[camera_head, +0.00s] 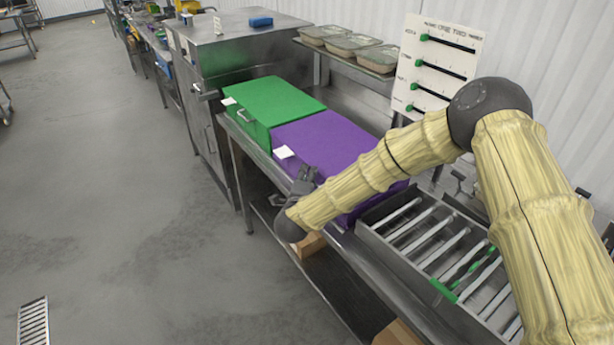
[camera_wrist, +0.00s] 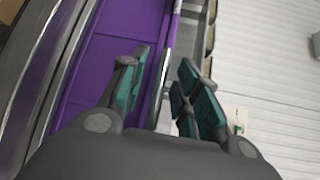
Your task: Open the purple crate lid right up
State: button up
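The purple crate (camera_head: 335,145) stands on the steel bench with its flat lid down, and a white label (camera_head: 284,152) sits at its front top edge. My gripper (camera_head: 304,178) is at the front face of this crate, just below the label. In the wrist view, purple crate panels (camera_wrist: 95,65) fill the left side. My gripper's teal-padded fingers (camera_wrist: 165,92) are apart, with a thin silvery bar (camera_wrist: 168,75) showing in the gap between them. It may be the crate's handle; I cannot tell whether the fingers touch it. My forearm hides the crate's near right part.
A green crate (camera_head: 272,103) with a front handle stands against the purple crate's left side. A steel roller tray (camera_head: 385,238) lies to the right. Food trays (camera_head: 350,45) stand on a shelf behind, near a white slider board (camera_head: 437,62). The floor in front is clear.

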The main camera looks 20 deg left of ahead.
jog(key=shift+s, duration=0.1)
grip_shut()
